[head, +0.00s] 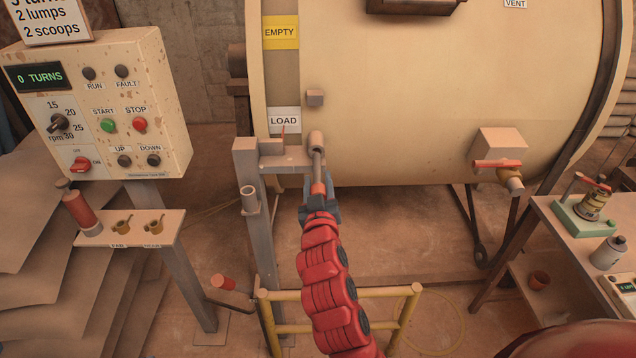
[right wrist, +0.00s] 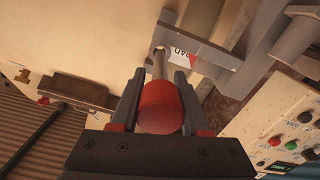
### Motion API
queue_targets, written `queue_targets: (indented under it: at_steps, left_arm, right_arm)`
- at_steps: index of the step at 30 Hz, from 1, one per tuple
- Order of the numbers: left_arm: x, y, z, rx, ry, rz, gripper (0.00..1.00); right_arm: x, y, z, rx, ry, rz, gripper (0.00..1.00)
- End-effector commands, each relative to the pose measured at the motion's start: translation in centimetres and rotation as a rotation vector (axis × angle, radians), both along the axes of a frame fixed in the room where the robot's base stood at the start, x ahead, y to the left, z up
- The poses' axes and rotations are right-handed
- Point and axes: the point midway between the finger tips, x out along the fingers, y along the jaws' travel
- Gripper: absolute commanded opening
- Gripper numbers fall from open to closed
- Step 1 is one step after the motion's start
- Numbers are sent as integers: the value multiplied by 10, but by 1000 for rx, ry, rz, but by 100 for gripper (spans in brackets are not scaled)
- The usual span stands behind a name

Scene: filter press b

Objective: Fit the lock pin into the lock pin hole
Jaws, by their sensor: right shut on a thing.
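The lock pin has a red handle (head: 318,188) and a grey metal shaft (head: 317,165). My right gripper (head: 319,200) is shut on the handle and holds the pin upright in the head view, tip away from me. In the right wrist view, the red knob (right wrist: 160,107) sits between the two fingers. The shaft's far end meets a round grey boss (head: 315,140) at the drum, beside the bracket under the LOAD label. The boss also shows in the right wrist view (right wrist: 161,46). I cannot tell how deep the tip sits in its hole. My left gripper is not in view.
A grey post with a bracket (head: 285,160) stands just left of the pin. The large cream drum (head: 420,90) fills the back. A control panel (head: 105,110) stands left, a side table (head: 590,240) right. A yellow rail (head: 380,292) runs low in front.

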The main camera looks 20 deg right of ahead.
Motion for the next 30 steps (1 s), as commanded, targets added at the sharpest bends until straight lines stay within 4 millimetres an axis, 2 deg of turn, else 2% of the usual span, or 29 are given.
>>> queue_targets:
  at_steps: [20, 30]
  left_arm:
    - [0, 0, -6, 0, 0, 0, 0]
    - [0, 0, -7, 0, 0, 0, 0]
  right_arm:
    - [0, 0, 1, 0, -3, 0, 0]
    - [7, -3, 0, -1, 0, -1, 0]
